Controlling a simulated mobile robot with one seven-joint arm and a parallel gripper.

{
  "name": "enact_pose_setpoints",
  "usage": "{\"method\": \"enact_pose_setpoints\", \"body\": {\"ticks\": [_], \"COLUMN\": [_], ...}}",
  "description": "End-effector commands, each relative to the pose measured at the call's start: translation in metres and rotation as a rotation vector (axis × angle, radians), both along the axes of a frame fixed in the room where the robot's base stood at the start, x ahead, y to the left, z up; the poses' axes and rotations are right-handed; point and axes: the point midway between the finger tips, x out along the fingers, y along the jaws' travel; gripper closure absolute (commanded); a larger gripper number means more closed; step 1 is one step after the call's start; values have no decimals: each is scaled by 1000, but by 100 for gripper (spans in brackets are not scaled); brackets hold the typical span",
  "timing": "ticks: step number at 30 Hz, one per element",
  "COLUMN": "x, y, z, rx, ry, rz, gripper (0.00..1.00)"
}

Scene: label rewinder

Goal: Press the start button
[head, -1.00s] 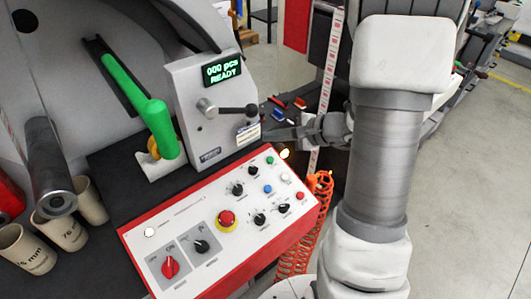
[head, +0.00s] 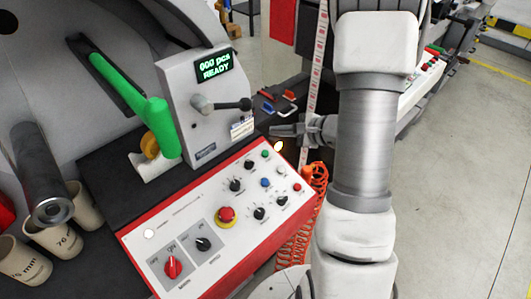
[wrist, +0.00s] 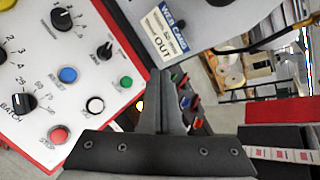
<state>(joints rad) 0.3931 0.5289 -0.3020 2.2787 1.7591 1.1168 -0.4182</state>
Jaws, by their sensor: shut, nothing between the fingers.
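The green button (head: 265,153) sits at the top right corner of the white control panel (head: 160,253). Its printed label is too small to read in the head view. In the wrist view the green button (wrist: 126,82) lies just left of my fingers. My gripper (head: 273,131) is shut and empty, beyond the panel's far right corner and apart from the button. In the wrist view my gripper (wrist: 163,78) points past the panel edge. A red stop button (wrist: 59,134) and a blue reset button (wrist: 68,75) are on the same panel.
The grey display housing (head: 175,75) reads "000 pcs READY" and carries a black-handled lever (head: 230,104). A tag (wrist: 165,35) reading "WEB GAUGE OUT" hangs near my fingers. An emergency stop (head: 226,214), several knobs and an orange coiled hose (head: 300,222) are close by.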

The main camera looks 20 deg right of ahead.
Motion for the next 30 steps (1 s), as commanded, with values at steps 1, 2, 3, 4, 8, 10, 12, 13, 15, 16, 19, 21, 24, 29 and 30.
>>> {"method": "enact_pose_setpoints", "body": {"ticks": [1,2,3,4,8,10,12,13,15,16,19,21,24,29,30], "x": [1,1,2,3,7,10,12,13,16,17,19,20,21,21,21], "y": [1,1,1,2,4,5,6,7,7,7,8,8,9,9,9], "z": [-6,-8,-12,-15,-33,-43,-53,-58,-67,-69,-76,-79,-81,-80,-79], "rx": [1,1,1,1,1,1,2,2,1,1,0,0,0,0,1], "ry": [1,1,1,1,2,1,3,3,-1,-1,-2,-2,-1,-1,0], "rz": [1,1,1,1,1,1,2,2,1,2,2,1,1,1,1], "gripper": [100,100,100,100,100,100,100,100,100,100,100,100,100,100,100]}}
